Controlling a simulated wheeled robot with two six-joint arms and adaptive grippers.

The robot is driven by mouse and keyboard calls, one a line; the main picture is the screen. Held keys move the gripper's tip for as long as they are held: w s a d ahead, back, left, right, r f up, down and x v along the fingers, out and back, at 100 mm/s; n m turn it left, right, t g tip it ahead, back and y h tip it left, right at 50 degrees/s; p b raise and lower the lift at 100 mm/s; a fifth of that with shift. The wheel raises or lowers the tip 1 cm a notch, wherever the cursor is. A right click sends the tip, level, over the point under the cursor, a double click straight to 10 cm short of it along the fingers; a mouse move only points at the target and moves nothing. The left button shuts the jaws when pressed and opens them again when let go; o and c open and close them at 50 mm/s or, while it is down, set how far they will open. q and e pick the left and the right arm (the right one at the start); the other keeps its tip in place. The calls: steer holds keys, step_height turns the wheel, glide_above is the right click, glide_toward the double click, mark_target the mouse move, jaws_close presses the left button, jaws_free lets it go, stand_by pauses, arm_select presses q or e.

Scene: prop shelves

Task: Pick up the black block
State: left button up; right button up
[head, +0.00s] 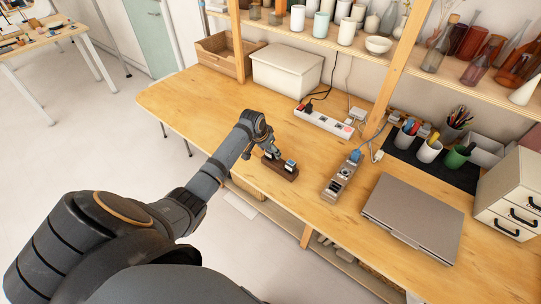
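A small dark brown holder (287,176) lies on the wooden bench, left of the middle. A small block with a blue-and-white top (290,165) sits at its right end. My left gripper (273,155) points down at the holder's left end, at or just above it. A dark shape shows at the fingertips, but I cannot tell whether it is the black block or part of the gripper. The fingers are too small to show whether they are open or shut. My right gripper is not in view.
On the bench (210,108), a grey device (342,176) and a closed laptop (412,214) lie right of the holder. A power strip (323,122) and white bin (287,70) stand behind. Cups of pens (430,150) and a drawer unit (512,195) are at right. The bench's left part is clear.

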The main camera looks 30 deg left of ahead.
mark_target(270, 151)
arm_select(q)
jaws_close()
step_height(270, 151, up, 10)
steer(key=b, duration=0.1)
stand_by(0.5)
